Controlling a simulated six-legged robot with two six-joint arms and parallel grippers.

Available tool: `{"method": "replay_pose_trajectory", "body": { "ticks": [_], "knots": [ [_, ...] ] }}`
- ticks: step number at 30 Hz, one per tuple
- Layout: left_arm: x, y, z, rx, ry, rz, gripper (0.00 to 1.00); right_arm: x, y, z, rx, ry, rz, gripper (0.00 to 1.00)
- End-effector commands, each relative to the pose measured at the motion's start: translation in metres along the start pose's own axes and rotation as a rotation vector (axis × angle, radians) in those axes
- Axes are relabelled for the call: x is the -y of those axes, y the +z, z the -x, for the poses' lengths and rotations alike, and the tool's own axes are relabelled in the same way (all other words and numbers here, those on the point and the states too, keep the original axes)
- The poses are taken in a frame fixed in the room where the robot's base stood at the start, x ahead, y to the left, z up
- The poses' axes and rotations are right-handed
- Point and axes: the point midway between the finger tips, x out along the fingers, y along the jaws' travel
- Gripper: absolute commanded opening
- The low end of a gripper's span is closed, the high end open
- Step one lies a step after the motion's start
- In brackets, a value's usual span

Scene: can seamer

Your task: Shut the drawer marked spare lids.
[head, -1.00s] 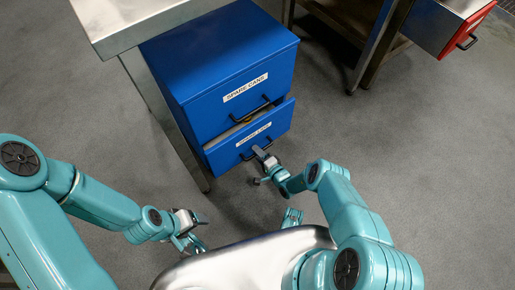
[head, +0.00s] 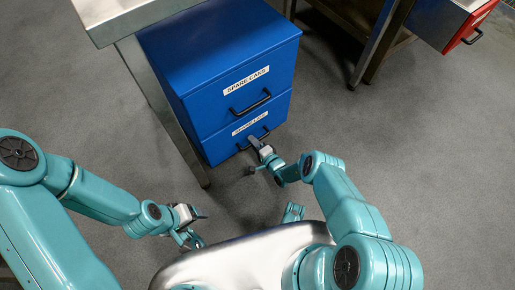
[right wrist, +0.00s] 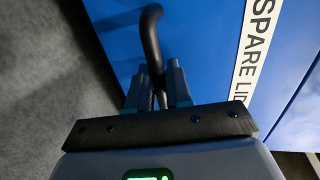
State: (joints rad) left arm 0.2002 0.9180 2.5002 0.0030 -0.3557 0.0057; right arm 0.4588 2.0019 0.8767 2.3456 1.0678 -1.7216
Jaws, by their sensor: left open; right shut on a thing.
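The drawer marked spare lids (head: 223,148) is the lower drawer of a blue cabinet (head: 208,52). Its front looks flush with the upper drawer, with no gap showing. Its black bar handle (right wrist: 151,40) runs between the fingers of my right gripper (right wrist: 158,88) in the right wrist view. My right gripper is shut on this handle; it also shows at the drawer front in the head view (head: 257,144). Part of the label is cut off in the wrist view. My left gripper (head: 198,226) is open and empty, low over the floor at the left, away from the cabinet.
The upper drawer marked spare cans (head: 235,98) is shut. A steel table (head: 120,28) with a leg stands close at the cabinet's left. A bench with a red-fronted drawer (head: 472,28) is at the upper right. Grey floor on the right is clear.

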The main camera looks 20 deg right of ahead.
Motion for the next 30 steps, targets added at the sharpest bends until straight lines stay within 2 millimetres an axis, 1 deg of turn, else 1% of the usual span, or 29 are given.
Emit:
{"method": "replay_pose_trajectory", "body": {
  "ticks": [1, 2, 9, 10, 11, 12, 27, 30],
  "knots": [
    [0.0036, -0.0013, -0.0079, -0.003, 0.0, 0.003, 0.75, -0.0021, 0.0001, -0.009, 0.002, -0.001, 0.003, 0.0],
    [0.0039, -0.0016, -0.0081, -0.004, -0.001, 0.004, 0.75, -0.0005, -0.0001, -0.0116, 0.002, -0.001, 0.003, 0.0],
    [0.0031, -0.002, -0.0054, -0.005, -0.001, 0.005, 0.75, 0.0036, -0.0007, -0.0129, 0.0, -0.001, 0.002, 0.0],
    [0.003, -0.0019, -0.0054, -0.005, -0.001, 0.004, 0.75, 0.0037, -0.0007, -0.013, 0.0, -0.001, 0.002, 0.23],
    [0.003, -0.0019, -0.0054, -0.005, -0.001, 0.004, 0.75, 0.0039, -0.0008, -0.0131, 0.0, -0.001, 0.003, 0.32],
    [0.003, -0.0019, -0.0054, -0.005, -0.001, 0.004, 0.75, 0.0038, -0.0008, -0.013, 0.0, -0.001, 0.003, 0.34],
    [0.0028, -0.0018, -0.0049, -0.005, -0.001, 0.004, 0.75, 0.0054, -0.0011, -0.0128, 0.0, -0.006, 0.004, 0.34],
    [0.0018, -0.0018, -0.002, -0.005, -0.001, 0.004, 0.75, 0.0054, -0.0015, -0.0091, 0.0, -0.005, 0.004, 0.34]
  ]
}}
